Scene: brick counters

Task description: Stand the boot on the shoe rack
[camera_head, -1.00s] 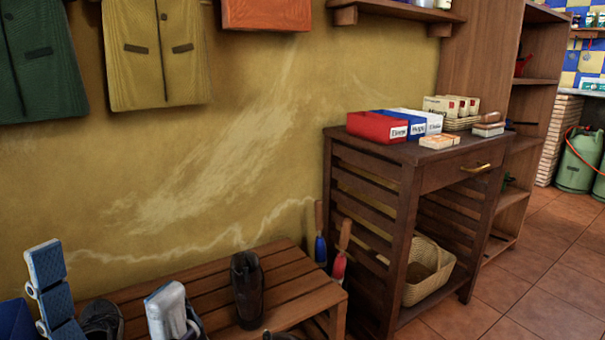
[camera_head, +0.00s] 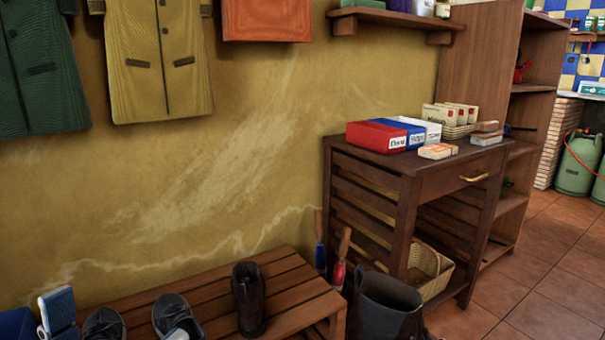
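A dark brown boot (camera_head: 248,303) stands upright on the slatted wooden shoe rack (camera_head: 293,292), near its right end.
Dark shoes (camera_head: 104,324) (camera_head: 174,314) sit on the rack to the left. A wooden side table (camera_head: 405,180) with boxes stands to the right. Bare slats show beside the brown boot.

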